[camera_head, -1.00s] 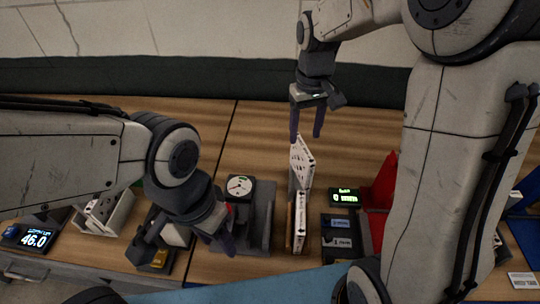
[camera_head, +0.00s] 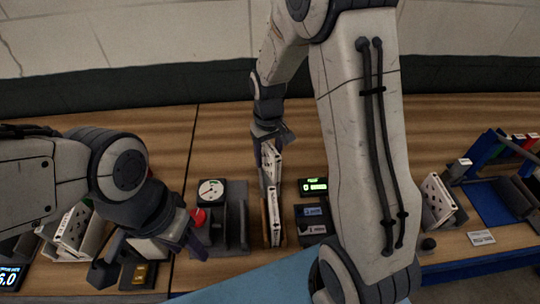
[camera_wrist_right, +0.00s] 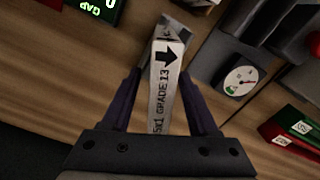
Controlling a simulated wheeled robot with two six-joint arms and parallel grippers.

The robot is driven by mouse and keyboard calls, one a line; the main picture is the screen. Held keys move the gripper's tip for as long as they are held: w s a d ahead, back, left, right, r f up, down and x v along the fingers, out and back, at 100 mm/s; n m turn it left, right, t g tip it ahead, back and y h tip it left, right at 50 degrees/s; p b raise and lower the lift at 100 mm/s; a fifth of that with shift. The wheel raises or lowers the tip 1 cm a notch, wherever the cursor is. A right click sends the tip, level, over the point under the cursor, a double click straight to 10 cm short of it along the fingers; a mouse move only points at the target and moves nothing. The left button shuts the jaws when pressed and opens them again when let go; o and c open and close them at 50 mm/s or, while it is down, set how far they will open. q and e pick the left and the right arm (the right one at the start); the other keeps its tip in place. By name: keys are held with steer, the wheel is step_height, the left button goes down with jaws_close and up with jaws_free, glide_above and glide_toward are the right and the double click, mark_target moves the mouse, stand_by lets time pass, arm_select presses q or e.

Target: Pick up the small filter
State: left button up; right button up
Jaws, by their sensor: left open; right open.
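A thin white boxed filter (camera_head: 271,162) with a perforated face stands upright near the middle of the table. In the right wrist view its narrow edge (camera_wrist_right: 165,85) shows a black arrow and the print "GRADE 13". My right gripper (camera_head: 268,146) is lowered over its top. Its open fingers (camera_wrist_right: 158,78) lie on either side of the filter, with a visible gap at the right finger. A second white boxed filter (camera_head: 273,216) stands just in front of it, in a brown holder. My left gripper (camera_head: 190,243) is open at the lower left, and what lies between its fingers is unclear.
A dial gauge (camera_head: 211,191) with a red knob (camera_head: 198,218) stands left of the filter. A green-lit display (camera_head: 313,185) stands to its right. A white perforated box (camera_head: 438,200) and a blue fixture (camera_head: 490,204) are further right. The wooden table behind is clear.

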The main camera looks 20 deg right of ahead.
jaws_close()
stand_by(0.3)
